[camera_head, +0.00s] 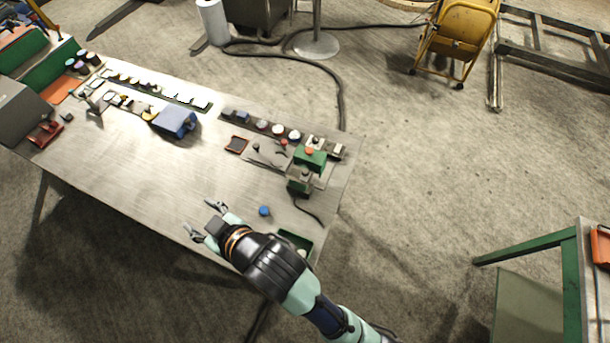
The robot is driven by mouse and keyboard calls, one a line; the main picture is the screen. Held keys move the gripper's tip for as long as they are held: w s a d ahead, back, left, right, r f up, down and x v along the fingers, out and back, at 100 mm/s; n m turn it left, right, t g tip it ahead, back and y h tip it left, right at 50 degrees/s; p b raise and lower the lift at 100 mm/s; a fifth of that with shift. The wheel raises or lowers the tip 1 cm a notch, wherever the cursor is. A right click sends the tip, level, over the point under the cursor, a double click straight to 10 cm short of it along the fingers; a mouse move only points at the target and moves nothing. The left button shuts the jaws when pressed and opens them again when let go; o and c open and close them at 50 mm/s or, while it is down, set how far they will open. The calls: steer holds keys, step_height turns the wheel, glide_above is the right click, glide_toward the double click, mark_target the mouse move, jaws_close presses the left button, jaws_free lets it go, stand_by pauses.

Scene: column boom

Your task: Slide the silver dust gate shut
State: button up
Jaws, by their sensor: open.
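My gripper (203,219) is open and empty over the front edge of the metal workbench (150,185). Its two fingers are spread apart and point to the left. I cannot clearly pick out the silver dust gate. A flat silvery plate (262,153) with a small dark knob lies on the right part of the bench, beside a green block with a red top (310,157); I cannot tell if this is the gate or how far it stands open. My gripper is in front of that plate and to its left, apart from it.
A blue cap (264,211) and a green tray (296,241) lie close to my gripper. A blue box (176,121) and rows of small parts stand farther back. A black cable (308,211) runs near the right edge. The bench's middle is clear.

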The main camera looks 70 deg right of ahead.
steer(key=s+d+f+m+h+b, duration=0.2)
steer(key=d+f, duration=0.9)
steer(key=m+g+h+b, duration=0.3)
steer(key=m+h, duration=0.2)
glide_toward(305, 172)
steer(key=w+d, duration=0.1)
steer(key=d, duration=0.1)
steer(key=x, duration=0.5)
steer(key=b+x, duration=0.1)
steer(key=x, duration=0.2)
steer(key=shift+w+a+f, duration=0.1)
steer(key=shift+w+f, duration=0.1)
steer(key=shift+f, duration=0.2)
jaws_close()
